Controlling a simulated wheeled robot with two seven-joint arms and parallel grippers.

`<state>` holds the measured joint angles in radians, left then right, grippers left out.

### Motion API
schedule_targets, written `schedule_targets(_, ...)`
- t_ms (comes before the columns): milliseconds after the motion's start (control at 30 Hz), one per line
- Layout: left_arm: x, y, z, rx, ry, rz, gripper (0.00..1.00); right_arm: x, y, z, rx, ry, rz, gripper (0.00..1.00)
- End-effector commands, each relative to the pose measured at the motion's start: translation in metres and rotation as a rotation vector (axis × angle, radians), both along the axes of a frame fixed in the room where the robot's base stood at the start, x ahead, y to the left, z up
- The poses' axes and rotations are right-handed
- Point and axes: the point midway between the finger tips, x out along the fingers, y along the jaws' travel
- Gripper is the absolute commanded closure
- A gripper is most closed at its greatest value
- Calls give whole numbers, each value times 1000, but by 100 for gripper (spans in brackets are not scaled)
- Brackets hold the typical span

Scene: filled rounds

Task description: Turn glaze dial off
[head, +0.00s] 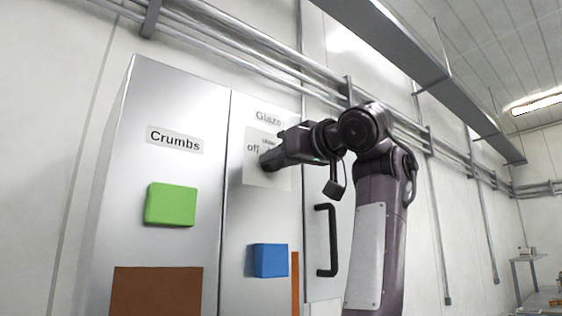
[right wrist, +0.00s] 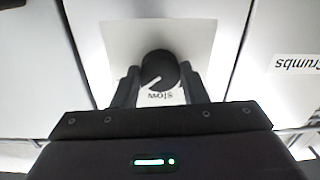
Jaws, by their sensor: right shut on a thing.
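The glaze dial (right wrist: 158,70) is a round black knob on a pale plate, seen upside down in the right wrist view. A white pointer line on it slants to the lower left, beside the upside-down word "slow" (right wrist: 160,95). My right gripper (right wrist: 158,78) has a finger on each side of the knob and is shut on it. In the head view my right gripper (head: 268,160) reaches the plate (head: 262,180) under the "Glaze" label (head: 268,117) and hides most of the dial. The word "off" (head: 251,148) shows at the plate's left. My left gripper is out of view.
The "Crumbs" panel (head: 174,140) is to the left, with a green block (head: 171,204) below its label. A blue block (head: 270,260) is below the dial plate. A black handle (head: 328,240) is to the right. Pipes (head: 250,45) run along the wall above.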

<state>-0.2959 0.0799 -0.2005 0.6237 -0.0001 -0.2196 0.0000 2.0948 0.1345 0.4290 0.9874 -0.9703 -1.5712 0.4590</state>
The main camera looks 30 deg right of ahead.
Motion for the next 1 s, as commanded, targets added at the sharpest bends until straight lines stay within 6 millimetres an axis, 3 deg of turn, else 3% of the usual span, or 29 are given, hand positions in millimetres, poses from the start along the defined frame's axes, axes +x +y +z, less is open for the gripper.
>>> schedule_targets(400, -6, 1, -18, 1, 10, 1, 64, 0, 0, -1, -369, -29, 0, 84)
schedule_targets(1000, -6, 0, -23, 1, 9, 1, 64, 0, -1, 2, -939, -73, 0, 84)
